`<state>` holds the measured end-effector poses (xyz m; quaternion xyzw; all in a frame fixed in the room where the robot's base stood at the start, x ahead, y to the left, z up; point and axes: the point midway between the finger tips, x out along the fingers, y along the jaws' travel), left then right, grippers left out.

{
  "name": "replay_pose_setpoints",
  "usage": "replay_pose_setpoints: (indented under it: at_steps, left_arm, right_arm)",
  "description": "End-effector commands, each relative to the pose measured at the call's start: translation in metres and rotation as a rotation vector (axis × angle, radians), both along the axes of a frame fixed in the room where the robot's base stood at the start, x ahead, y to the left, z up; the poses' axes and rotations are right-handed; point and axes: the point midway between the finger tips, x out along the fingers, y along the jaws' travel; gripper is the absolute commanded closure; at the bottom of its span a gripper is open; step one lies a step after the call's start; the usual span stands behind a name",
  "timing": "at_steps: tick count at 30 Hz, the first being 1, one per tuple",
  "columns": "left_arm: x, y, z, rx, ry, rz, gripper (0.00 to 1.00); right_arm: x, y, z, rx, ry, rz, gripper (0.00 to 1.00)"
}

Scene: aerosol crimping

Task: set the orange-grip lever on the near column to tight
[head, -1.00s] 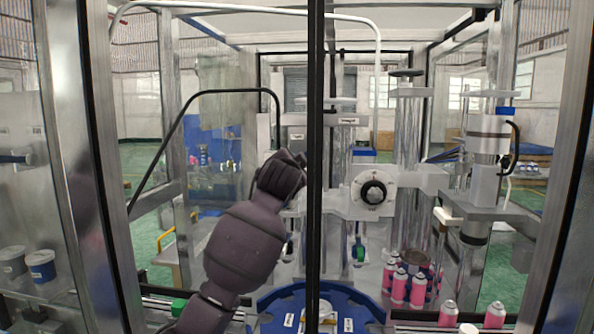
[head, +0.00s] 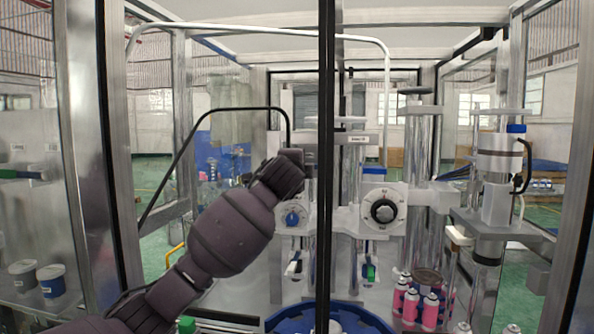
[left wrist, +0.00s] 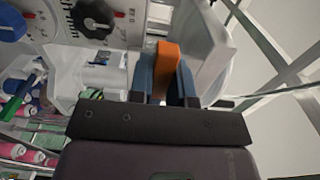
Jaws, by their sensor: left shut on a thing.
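The orange grip (left wrist: 167,58) of the lever shows in the left wrist view, upright between the two blue-grey fingers of my left gripper (left wrist: 165,78), which is shut on it. The lever's lower end is hidden by the gripper body. In the head view my left arm reaches in from the left, and its dark wrist (head: 277,175) ends by the black post. The fingers and the orange grip cannot be made out there. My right gripper is in neither view.
A black dial (head: 384,210) and a blue dial (head: 291,215) sit on white plates on the machine. A black vertical post (head: 326,110) stands in front. Several pink cans (head: 412,305) stand at lower right, beside a blue round table (head: 350,318).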

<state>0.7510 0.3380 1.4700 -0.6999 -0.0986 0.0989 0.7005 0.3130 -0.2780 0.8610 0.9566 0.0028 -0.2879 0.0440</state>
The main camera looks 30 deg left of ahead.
Motion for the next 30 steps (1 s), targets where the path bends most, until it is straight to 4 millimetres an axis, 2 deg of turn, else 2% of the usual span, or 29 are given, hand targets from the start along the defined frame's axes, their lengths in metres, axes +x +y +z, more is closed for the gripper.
replay_pose_setpoints:
  at_steps: [14,15,19,20,30]
  left_arm:
    - [-0.0001,-0.0001,0.0013,0.019,0.005,0.0,1.0]
    - [-0.0001,-0.0001,0.0014,0.02,0.004,0.0,0.79]
    - [-0.0001,-0.0001,0.0013,0.018,0.004,0.0,0.59]
    - [-0.0001,-0.0001,0.0013,0.017,0.004,0.0,0.56]
    - [-0.0029,-0.0011,0.001,0.015,0.002,-0.001,0.56]
  right_arm:
    - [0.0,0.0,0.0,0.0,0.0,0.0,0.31]
    - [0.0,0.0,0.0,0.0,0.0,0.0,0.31]
    - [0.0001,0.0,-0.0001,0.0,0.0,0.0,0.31]
    - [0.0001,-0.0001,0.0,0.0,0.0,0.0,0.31]
    - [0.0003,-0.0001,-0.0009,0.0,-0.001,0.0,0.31]
